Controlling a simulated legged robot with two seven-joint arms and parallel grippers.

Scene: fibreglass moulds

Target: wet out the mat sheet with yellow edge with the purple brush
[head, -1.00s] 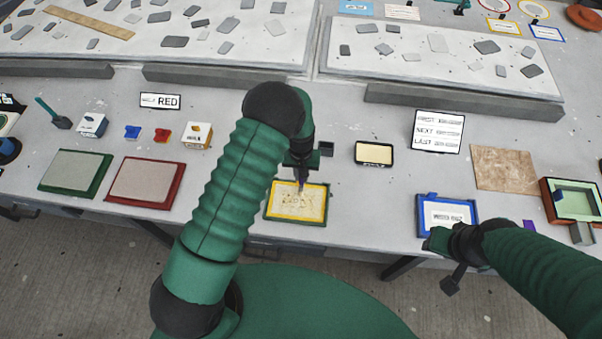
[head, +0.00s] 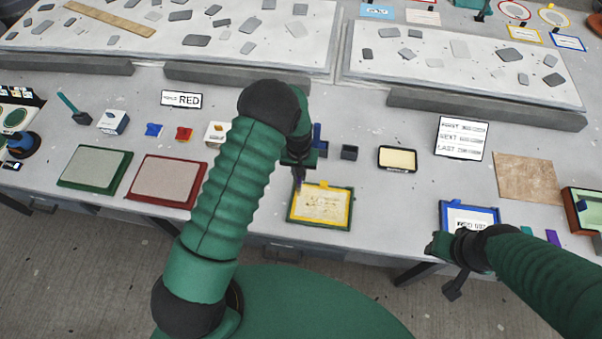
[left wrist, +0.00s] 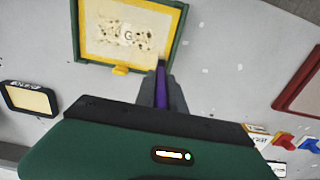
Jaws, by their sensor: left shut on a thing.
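The mat sheet with yellow edge (head: 320,208) lies in a green-rimmed frame near the table's front edge. It is cream and blotchy. My left gripper (head: 298,168) is shut on the purple brush (left wrist: 161,88), which points down. The brush is at the sheet's upper left corner in the head view; whether its tip touches cannot be told. My right gripper (head: 443,245) is beside a blue-edged sheet (head: 470,215); its jaws are unclear.
A black tray with cream content (head: 398,159) and a small dark cup (head: 349,152) stand behind the sheet. Green-framed (head: 95,168) and red-framed (head: 167,180) panels lie left. A sign (head: 462,138) and brown board (head: 528,177) are right. Grey bars (head: 485,108) edge the slabs.

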